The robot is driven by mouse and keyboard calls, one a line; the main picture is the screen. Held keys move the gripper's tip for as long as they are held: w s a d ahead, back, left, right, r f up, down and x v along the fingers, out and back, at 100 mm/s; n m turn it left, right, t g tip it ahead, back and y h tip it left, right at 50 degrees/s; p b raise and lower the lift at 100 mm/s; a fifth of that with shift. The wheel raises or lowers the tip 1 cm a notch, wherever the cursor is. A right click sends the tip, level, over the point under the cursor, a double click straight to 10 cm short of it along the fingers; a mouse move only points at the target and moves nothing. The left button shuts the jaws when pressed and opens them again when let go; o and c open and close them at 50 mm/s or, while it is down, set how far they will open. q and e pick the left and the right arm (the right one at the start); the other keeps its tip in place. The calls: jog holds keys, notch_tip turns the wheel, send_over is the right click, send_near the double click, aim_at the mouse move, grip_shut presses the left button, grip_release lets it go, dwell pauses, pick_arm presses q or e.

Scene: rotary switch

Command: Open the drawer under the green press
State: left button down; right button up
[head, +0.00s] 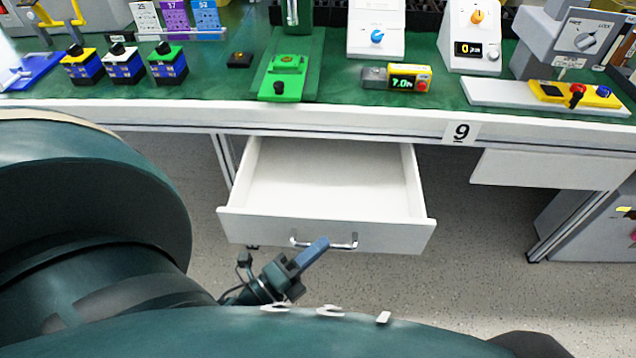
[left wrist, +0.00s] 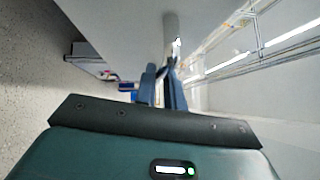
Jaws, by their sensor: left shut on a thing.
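The white drawer (head: 325,185) under the bench is pulled out, and its empty inside shows. Its front panel (head: 390,236) carries a metal bar handle (head: 345,246). The green press (head: 287,66) stands on the bench above the drawer. My left gripper (head: 318,246) is at the middle of the handle, shut on it. In the left wrist view, the two blue-grey fingers (left wrist: 161,84) close together near the drawer front (left wrist: 115,25); their exact hold on the bar is hard to make out. My right gripper is not in view.
The bench edge (head: 350,123) with a "9" label runs above the drawer. A white panel (head: 545,170) hangs under the bench at right, near a metal leg (head: 580,225). The speckled floor (head: 480,270) is clear in front. Switch boxes and a timer (head: 408,83) stand on the bench.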

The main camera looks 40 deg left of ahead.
pick_arm(q)
jog(key=shift+s+d, duration=0.3)
jog(key=shift+s, duration=0.3)
jog(key=c, duration=1.5)
grip_release()
jog(key=shift+v, duration=6.55)
